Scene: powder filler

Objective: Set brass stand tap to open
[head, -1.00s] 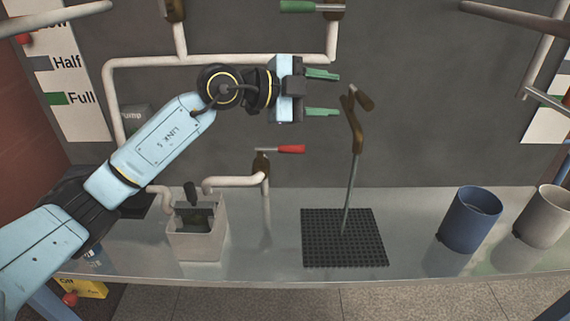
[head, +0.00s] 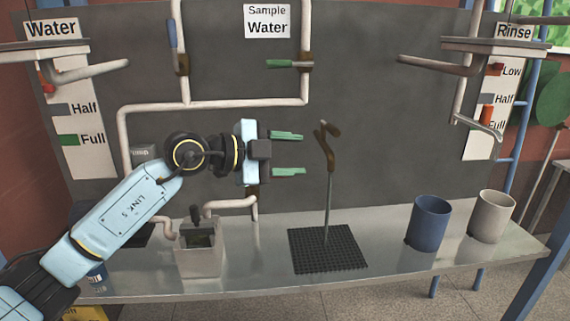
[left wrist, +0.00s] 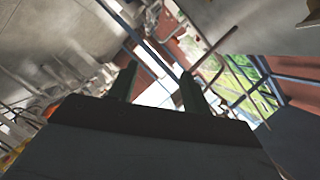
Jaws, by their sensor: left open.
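The brass stand tap (head: 331,158) is a brown, brassy fitting on top of a thin grey upright rod. The rod rises from a black grid mat (head: 327,262) on the metal table. A short brown lever sits at the top of the tap, tilted. My left gripper (head: 290,154) is open, its two green fingers pointing right towards the tap. In the head view a small gap shows between the fingertips and the tap; how far apart they are in depth I cannot tell. In the left wrist view my fingers (left wrist: 156,86) are apart with nothing clearly between them. My right gripper is out of view.
A blue cup (head: 429,224) and a grey cup (head: 492,216) stand right of the mat. A pale square container (head: 200,258) stands at left. White pipes with a blue-handled tap (head: 173,38) and a green-handled tap (head: 287,64) run along the wall.

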